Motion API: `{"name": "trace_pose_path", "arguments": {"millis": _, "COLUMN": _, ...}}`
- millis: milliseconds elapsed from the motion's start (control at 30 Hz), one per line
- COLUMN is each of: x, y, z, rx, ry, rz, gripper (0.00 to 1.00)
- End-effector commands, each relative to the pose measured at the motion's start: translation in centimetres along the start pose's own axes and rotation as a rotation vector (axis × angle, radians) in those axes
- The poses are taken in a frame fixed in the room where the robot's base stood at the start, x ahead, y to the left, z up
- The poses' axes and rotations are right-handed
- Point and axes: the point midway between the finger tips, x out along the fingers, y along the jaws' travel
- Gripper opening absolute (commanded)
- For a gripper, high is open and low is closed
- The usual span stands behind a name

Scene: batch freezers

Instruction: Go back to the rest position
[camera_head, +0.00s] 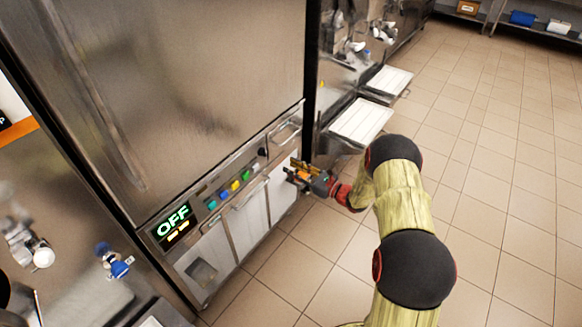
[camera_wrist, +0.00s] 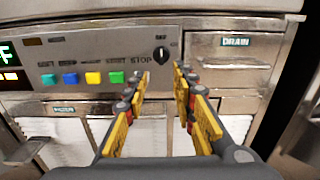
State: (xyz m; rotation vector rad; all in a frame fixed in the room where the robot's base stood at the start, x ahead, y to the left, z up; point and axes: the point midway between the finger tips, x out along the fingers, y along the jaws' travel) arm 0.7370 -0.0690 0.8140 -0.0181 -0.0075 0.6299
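My gripper (camera_head: 299,172) is in front of the steel batch freezer's control panel, near its right end. In the wrist view my gripper (camera_wrist: 160,88) has its two yellow-padded fingers spread apart, with nothing between them. Past the fingertips is a black rotary knob (camera_wrist: 161,54) beside the word STOP; the fingers look apart from it. My yellow arm reaches in from the lower right of the head view.
The freezer (camera_head: 190,90) has a lit OFF display (camera_head: 174,221) and coloured buttons (camera_head: 234,186). A DRAIN drawer (camera_wrist: 234,52) is right of the knob. White-topped trays (camera_head: 361,121) jut out beyond the freezer. The tiled floor (camera_head: 500,220) at right is clear.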

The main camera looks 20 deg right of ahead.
Motion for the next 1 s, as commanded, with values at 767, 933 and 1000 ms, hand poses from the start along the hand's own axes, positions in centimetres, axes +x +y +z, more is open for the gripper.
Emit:
{"name": "trace_pose_path", "arguments": {"millis": 767, "x": -8.1, "y": 18.0, "z": -3.0, "rx": -0.369, "ry": 0.361, "rz": 0.666, "gripper": 0.27}}
{"name": "trace_pose_path", "arguments": {"millis": 933, "x": -13.5, "y": 23.0, "z": 1.5, "rx": -0.658, "ry": 0.448, "rz": 0.967, "gripper": 0.27}}
{"name": "trace_pose_path", "arguments": {"millis": 1000, "x": -15.7, "y": 24.3, "z": 3.3, "rx": -0.779, "ry": 0.478, "rz": 1.073, "gripper": 0.27}}
